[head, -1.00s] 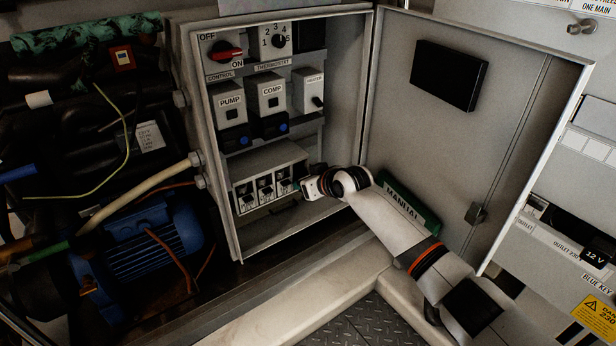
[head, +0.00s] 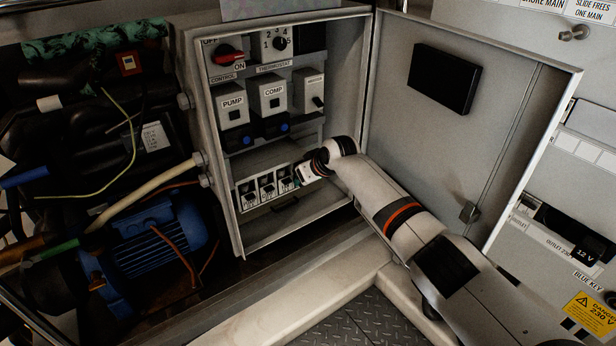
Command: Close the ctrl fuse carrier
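A row of small white fuse carriers (head: 267,187) sits in the fuse block (head: 262,168) low in the open control box. Their labels are too small to read, so I cannot tell for sure which is the ctrl one. My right gripper (head: 301,175) is at the right end of this row, at or just in front of the rightmost carrier, and hides most of it. A bit of green shows beside the gripper. I cannot tell whether its fingers are open, shut or touching the carrier. My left gripper is out of view.
Above the row are the PUMP (head: 233,112) and COMP (head: 271,100) units, a red rotary switch (head: 228,54) and a thermostat knob (head: 280,43). The open door (head: 465,130) stands right of my arm. A blue motor (head: 150,245) lies at left.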

